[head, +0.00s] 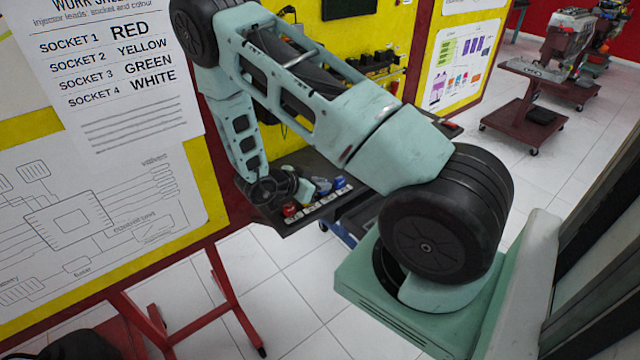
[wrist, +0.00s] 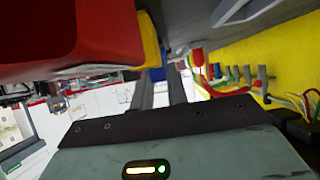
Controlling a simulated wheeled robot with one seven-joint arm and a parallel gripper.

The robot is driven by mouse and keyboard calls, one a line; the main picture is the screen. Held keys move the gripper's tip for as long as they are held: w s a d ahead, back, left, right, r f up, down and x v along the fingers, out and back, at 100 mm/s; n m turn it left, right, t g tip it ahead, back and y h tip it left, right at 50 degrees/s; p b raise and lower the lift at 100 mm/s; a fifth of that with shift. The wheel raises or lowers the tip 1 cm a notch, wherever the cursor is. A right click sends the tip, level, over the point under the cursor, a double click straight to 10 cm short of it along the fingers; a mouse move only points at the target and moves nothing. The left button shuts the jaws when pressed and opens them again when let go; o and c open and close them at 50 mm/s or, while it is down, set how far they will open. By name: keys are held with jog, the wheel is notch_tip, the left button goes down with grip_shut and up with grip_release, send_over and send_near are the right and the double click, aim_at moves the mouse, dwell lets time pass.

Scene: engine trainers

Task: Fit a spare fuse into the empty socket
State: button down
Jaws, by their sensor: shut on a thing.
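My gripper (head: 285,188) is at the small dark shelf in the head view, low and beside the row of coloured pieces. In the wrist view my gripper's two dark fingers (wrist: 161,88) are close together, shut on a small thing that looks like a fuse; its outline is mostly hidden. A large red piece (wrist: 70,35) is very near on the left, with a yellow piece (wrist: 150,28) and a blue piece (wrist: 153,55) beyond it. The head view shows a red piece (head: 289,210) and blue pieces (head: 340,182) by a white label strip. I cannot make out an empty socket.
The dark shelf (head: 355,192) juts from the yellow board (head: 350,25). Red stand legs (head: 230,300) are below.

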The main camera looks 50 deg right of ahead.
jog(key=shift+f+b, duration=0.45)
jog(key=shift+f, duration=0.25)
jog(key=c, duration=1.6)
grip_release()
jog(key=shift+r, duration=0.15)
jog(key=shift+r+p+v, duration=0.15)
jog(key=shift+p+v, duration=0.65)
jog(key=shift+v, duration=0.4)
jog(key=shift+r+p+v, duration=0.15)
jog(key=shift+p+v, duration=0.6)
jog(key=shift+v, duration=0.5)
jog(key=shift+s+d, duration=0.1)
jog(key=shift+d, duration=0.05)
jog(key=shift+r+p, duration=1.7)
jog(key=shift+r, duration=0.35)
